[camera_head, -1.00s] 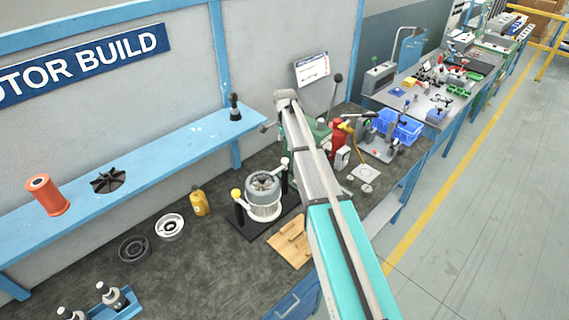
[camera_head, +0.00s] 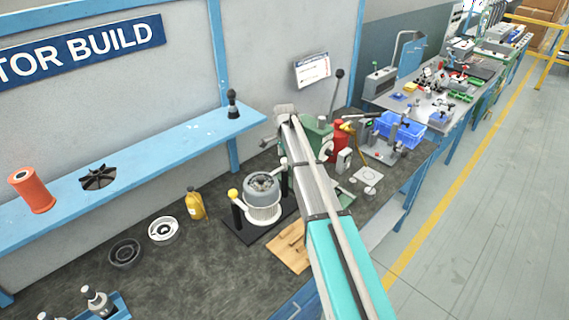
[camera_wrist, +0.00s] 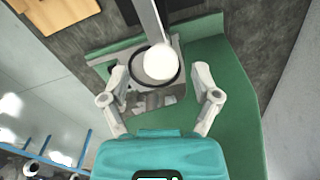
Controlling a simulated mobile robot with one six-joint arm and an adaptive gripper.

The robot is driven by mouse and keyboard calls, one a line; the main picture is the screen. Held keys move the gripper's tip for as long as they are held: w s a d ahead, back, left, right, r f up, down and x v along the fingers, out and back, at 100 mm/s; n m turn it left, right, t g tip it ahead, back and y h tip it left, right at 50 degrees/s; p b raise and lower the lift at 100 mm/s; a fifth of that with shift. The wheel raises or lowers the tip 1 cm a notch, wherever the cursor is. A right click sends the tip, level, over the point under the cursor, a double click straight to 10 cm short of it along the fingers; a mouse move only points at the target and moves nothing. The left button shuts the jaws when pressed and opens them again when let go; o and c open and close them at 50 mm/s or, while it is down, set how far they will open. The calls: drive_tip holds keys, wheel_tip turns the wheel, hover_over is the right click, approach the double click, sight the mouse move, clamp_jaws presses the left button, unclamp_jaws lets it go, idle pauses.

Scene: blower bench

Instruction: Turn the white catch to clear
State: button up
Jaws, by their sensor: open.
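The white catch (camera_head: 283,161) is a round white knob on a post at the right of the grey motor housing's fixture. In the wrist view its white knob (camera_wrist: 159,62) lies between the fingertips, with a grey bar running up from it. My gripper (camera_wrist: 160,74) is open, with a finger on each side of the knob and gaps visible. I cannot tell the height between fingers and knob. In the head view my arm hides most of the gripper. The motor housing (camera_head: 262,188) stands upright in its fixture, with a yellow-knobbed catch (camera_head: 233,194) at its left.
A green machine (camera_head: 318,137) stands close behind and right of the fixture; its green surface (camera_wrist: 235,125) lies below my gripper. A wooden board (camera_head: 289,248) lies in front. A yellow bottle (camera_head: 195,204) and a white ring (camera_head: 164,230) are left. A blue shelf (camera_head: 150,160) runs behind.

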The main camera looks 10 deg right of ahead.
drive_tip(key=shift+f+b, duration=0.3)
drive_tip(key=shift+f, duration=0.15)
clamp_jaws()
idle(0.3)
